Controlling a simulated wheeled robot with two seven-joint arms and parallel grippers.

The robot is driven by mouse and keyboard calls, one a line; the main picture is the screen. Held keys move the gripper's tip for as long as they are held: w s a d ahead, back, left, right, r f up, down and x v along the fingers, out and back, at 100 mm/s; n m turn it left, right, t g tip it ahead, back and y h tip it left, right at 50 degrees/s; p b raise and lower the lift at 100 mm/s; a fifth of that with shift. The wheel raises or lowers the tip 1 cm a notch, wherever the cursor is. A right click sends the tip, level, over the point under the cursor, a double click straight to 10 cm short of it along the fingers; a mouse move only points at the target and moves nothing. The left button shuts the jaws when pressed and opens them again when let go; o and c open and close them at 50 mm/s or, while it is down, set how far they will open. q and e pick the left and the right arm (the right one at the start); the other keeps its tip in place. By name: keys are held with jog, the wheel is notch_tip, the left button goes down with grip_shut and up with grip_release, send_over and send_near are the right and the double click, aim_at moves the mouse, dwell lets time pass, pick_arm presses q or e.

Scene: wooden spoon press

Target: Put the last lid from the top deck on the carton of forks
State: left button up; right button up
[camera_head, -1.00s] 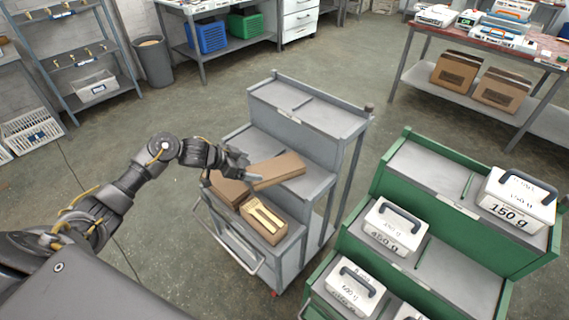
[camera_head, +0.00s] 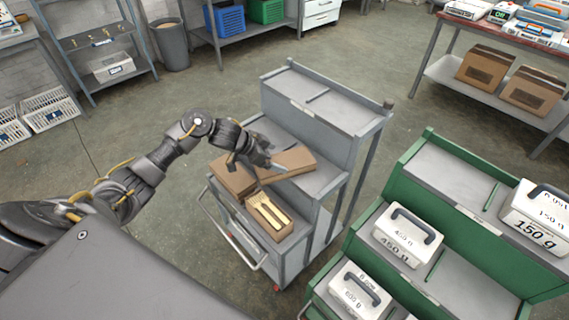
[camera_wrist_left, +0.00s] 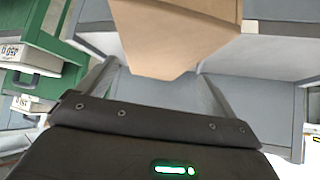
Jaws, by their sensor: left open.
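The carton of forks (camera_head: 270,213) stands open on the lowest deck of the grey stepped cart, with wooden forks showing inside. A brown cardboard lid (camera_head: 298,160) lies over the middle deck, slanted across it. My left gripper (camera_head: 270,162) is open at the lid's left end. In the left wrist view the lid (camera_wrist_left: 178,35) comes in from the top, with its near end towards the space between the spread fingers. Contact between fingers and lid cannot be told. The cart's top deck (camera_head: 315,100) is bare. My right gripper is not in view.
A green stepped rack (camera_head: 455,190) with white labelled weights (camera_head: 408,237) stands close on the right. Open floor lies left of the cart.

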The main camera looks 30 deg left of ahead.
aim_at(283, 161)
pick_arm(q)
jog(key=x, duration=0.5)
jog(key=shift+d+f, duration=0.1)
jog(key=shift+s, duration=0.1)
jog(key=c, duration=0.8)
